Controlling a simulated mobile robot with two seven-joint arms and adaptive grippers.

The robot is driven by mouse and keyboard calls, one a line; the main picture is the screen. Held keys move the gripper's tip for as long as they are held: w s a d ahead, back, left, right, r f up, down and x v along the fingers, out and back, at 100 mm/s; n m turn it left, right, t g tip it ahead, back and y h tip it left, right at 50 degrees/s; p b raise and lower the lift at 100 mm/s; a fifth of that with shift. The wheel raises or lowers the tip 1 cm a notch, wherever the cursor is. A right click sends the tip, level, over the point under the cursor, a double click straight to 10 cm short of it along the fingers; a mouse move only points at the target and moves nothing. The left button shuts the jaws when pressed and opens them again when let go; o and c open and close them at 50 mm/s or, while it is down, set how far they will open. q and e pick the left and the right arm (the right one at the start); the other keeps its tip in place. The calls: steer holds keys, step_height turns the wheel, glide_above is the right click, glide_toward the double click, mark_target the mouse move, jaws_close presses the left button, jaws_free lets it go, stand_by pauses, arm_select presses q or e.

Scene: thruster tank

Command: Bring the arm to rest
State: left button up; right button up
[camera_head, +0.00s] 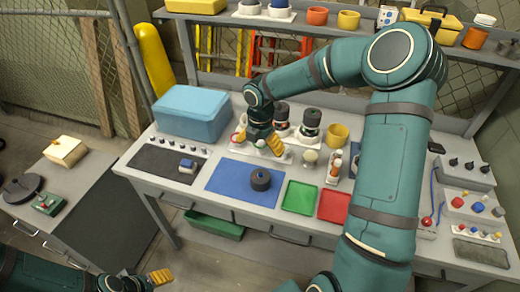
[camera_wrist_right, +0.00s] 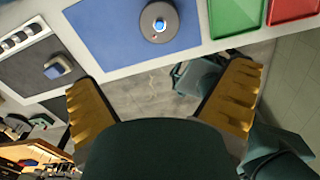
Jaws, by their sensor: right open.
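My right arm reaches in from the right over the workbench. Its gripper (camera_head: 257,145) is above the back part of the bench, behind the blue mat (camera_head: 228,178). In the right wrist view the right gripper (camera_wrist_right: 162,82) has its two yellow fingers wide apart, with nothing between them but a view of the floor. A dark round part with a blue centre (camera_wrist_right: 158,22) lies on the blue mat, apart from the fingers; it also shows in the head view (camera_head: 261,179). My left gripper (camera_head: 160,277) is low at the bottom left, partly seen, off the bench.
On the bench are a blue box (camera_head: 192,112), a green tray (camera_head: 300,197), a red tray (camera_head: 334,205), several thruster-like parts and a control panel (camera_head: 470,205). A shelf (camera_head: 290,27) runs along the back. A side table (camera_head: 70,200) stands at left; floor lies between.

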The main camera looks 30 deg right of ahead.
stand_by(0.4)
steer(key=s+a+f+m+y+b, duration=0.2)
steer(key=s+a+f+m, duration=0.1)
steer(key=a+f+m, duration=0.35)
steer(key=s+a+f+m+t+y+b, duration=0.1)
steer(key=s+a+f+m+b, duration=0.1)
steer(key=s+a+f+m, duration=0.4)
steer(key=s+a+f+m+y+b, duration=0.1)
steer(key=a+f+m+y, duration=0.1)
steer(key=a+f+m, duration=0.45)
steer(key=s+a+f+m+t+h+b, duration=0.1)
steer(key=s+a+f+m+b, duration=0.1)
steer(key=s+f+m, duration=0.4)
steer(key=shift+a+m, duration=0.2)
steer(key=shift+m, duration=0.5)
